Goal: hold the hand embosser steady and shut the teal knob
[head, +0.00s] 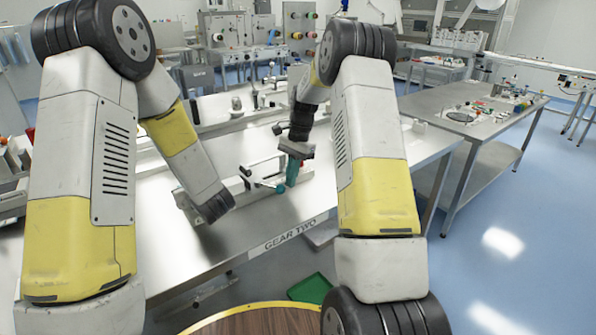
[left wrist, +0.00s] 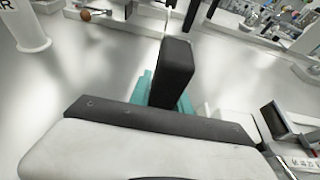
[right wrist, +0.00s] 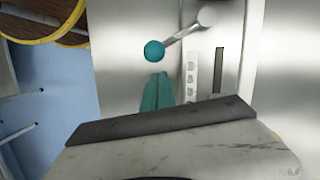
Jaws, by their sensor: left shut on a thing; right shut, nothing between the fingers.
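The teal knob (head: 280,189) sits on the end of a short metal lever on the hand embosser (head: 240,184), a low grey device on the steel table. In the right wrist view the teal knob (right wrist: 153,50) shows just beyond the fingertips, its lever slanting up to a round pivot. My right gripper (head: 292,174) is shut and empty, pointing down close beside the knob; I cannot tell whether they touch. My left gripper (left wrist: 165,95) is shut around an upright black block (left wrist: 176,68), seemingly part of the embosser. In the head view my left wrist hides these fingers.
The table (head: 200,250) has a "GEAR TWO" label on its front edge. Another steel table (head: 440,130) with small items stands to the right. A green tray (head: 312,288) and a round wooden top (head: 262,322) are below in front.

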